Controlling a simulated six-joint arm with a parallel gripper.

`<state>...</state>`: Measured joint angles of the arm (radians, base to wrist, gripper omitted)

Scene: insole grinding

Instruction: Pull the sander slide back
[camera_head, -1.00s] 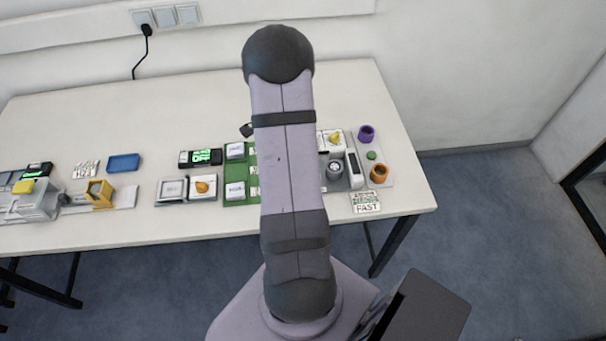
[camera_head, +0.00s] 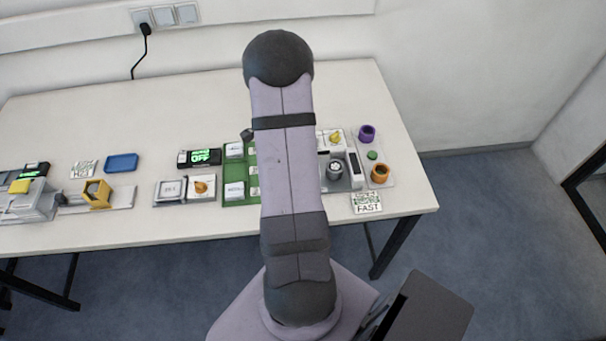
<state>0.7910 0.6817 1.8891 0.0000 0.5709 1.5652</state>
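My arm rises through the middle of the view and covers part of the bench. My gripper is hidden behind it; only a small dark piece (camera_head: 247,134) pokes out on its left, and I cannot tell what it belongs to. Right of the arm stands a white and grey unit (camera_head: 356,181) with a round grey drum (camera_head: 335,169) and a dark strip, partly covered by the arm. It may be the sander, but I cannot make out its slide. At the far left is a pale machine (camera_head: 35,205) with a yellow block, beside a yellow holder (camera_head: 96,194) on a pale rail.
Purple (camera_head: 367,134) and orange (camera_head: 380,173) cups stand at the right, with a "FAST" card (camera_head: 366,203) in front. A green board (camera_head: 240,196) with white tiles, an "OFF" display (camera_head: 199,157) and a blue tray (camera_head: 122,162) lie left of the arm. The bench's back (camera_head: 150,108) is clear.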

